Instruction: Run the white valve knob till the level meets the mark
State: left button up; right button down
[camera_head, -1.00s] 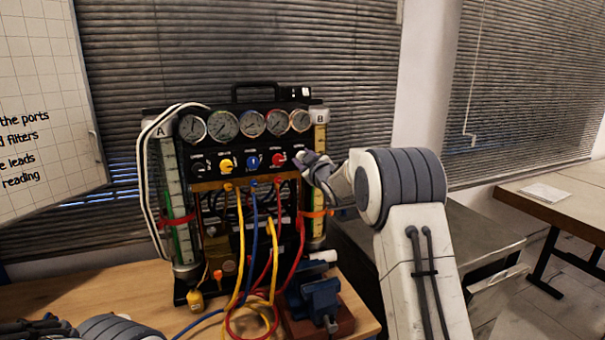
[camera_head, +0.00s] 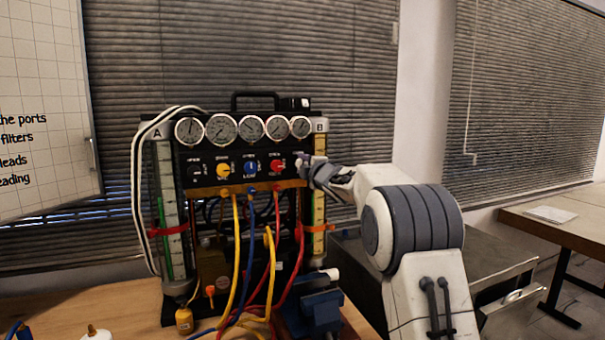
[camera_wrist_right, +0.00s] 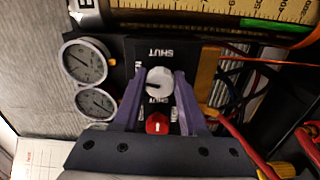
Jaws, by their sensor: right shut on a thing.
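The white valve knob (camera_wrist_right: 160,81) sits on the black panel beside a "SHUT" label. My right gripper (camera_wrist_right: 161,78) is shut on it, one finger on each side; in the head view the gripper (camera_head: 306,166) reaches the panel's right end and largely hides the knob. Tube B (camera_head: 319,180), with a yellow scale, stands just right of the panel and has an orange band (camera_head: 318,228). In the wrist view a green stretch (camera_wrist_right: 275,24) shows along its scale. Tube A (camera_head: 166,190) stands at the left with green inside and a red band. My left gripper is out of view.
A red knob (camera_head: 277,166) is close to the gripper; blue, yellow and black knobs follow leftward. Gauges (camera_head: 251,128) line the panel top. Yellow, blue and red hoses hang below. A blue vise (camera_head: 314,308) stands in front. The side table (camera_head: 555,225) is mostly clear.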

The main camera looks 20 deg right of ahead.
jog(key=shift+f+n+b, duration=0.1)
jog(key=shift+n+b, duration=0.4)
jog(key=shift+n, duration=0.7)
jog(key=shift+c, duration=2.2)
grip_release()
jog(key=shift+s, duration=0.1)
jog(key=s+b, duration=0.3)
jog(key=s, duration=0.7)
jog(key=shift+d, duration=0.15)
